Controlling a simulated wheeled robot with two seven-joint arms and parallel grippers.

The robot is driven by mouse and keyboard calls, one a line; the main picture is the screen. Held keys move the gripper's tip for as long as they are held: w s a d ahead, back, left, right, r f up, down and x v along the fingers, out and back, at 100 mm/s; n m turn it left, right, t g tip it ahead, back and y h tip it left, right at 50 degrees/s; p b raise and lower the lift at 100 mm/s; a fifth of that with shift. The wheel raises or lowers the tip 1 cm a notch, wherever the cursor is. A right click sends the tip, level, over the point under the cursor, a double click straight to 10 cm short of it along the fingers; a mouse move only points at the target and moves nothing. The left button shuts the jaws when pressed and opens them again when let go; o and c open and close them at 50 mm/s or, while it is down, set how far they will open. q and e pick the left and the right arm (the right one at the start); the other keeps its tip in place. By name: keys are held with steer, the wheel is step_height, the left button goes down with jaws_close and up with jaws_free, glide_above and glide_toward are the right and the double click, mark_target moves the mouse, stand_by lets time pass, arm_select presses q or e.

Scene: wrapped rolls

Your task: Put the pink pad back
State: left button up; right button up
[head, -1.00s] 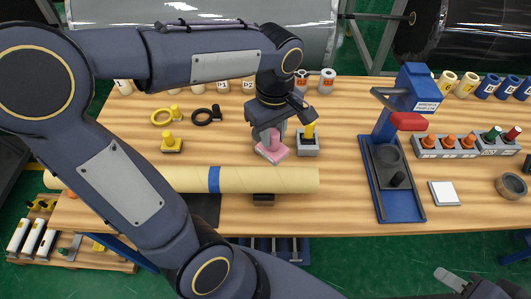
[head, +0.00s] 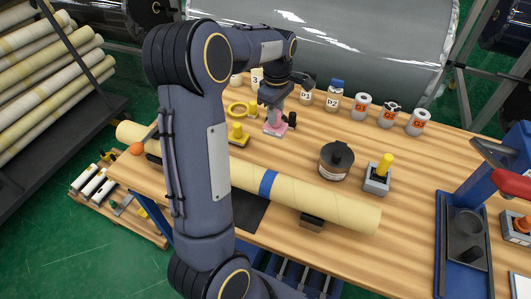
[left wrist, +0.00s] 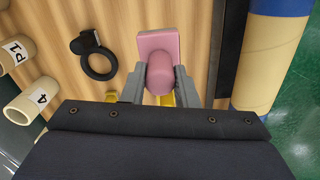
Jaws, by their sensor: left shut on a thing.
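The pink pad (head: 274,129), a flat pink block with an upright pink handle, is in my left gripper (head: 273,106). In the left wrist view the fingers (left wrist: 158,88) are shut on the sides of its handle, and the pad's plate (left wrist: 158,42) shows beyond them. The pad is low over the table or touching it; I cannot tell which. It is right of the yellow pad (head: 238,135) and close to a black ring tool, which shows clearly in the left wrist view (left wrist: 97,58). My right gripper is not in view.
A long cream roll (head: 310,203) with a blue band lies along the front. A dark round container (head: 336,161) and a grey block (head: 377,182) with a yellow handle stand to the right. Labelled rolls line the back. A yellow ring (head: 240,109) lies nearby.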

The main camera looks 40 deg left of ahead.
arm_select(q)
steer(key=f, duration=0.5)
steer(key=shift+a+f+p, duration=0.2)
steer(key=shift+f+p, duration=0.1)
steer(key=shift+p, duration=0.1)
steer(key=shift+d+f+p, duration=0.1)
steer(key=shift+f+p, duration=0.2)
steer(key=shift+f, duration=1.8)
steer(key=shift+f, duration=0.1)
steer(key=shift+f, duration=0.15)
steer(key=o, duration=0.9)
steer(key=shift+c, duration=0.2)
